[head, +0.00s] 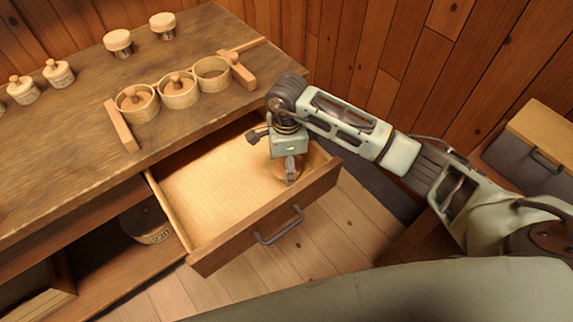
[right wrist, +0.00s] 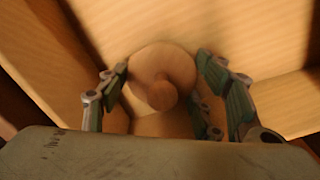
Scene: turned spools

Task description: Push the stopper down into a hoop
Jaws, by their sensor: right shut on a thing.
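My right gripper (head: 290,174) reaches down into the open drawer (head: 215,190). It is shut on a turned wooden stopper (right wrist: 175,65), round with a small knob, which sits between its fingers in the right wrist view. In the head view the gripper mostly hides this stopper. On the counter stand three joined wooden hoops: a left hoop (head: 139,113) and a middle hoop (head: 179,101), each with a knobbed stopper in it, and a right hoop (head: 212,83) that looks empty. My left gripper is not in view.
Several pale lidded or knobbed spools, such as this one (head: 118,42), stand along the back of the counter (head: 60,140). Wooden bars flank the hoops, one at the left (head: 121,126). A dark round container (head: 148,223) sits on the shelf below. The drawer floor is otherwise clear.

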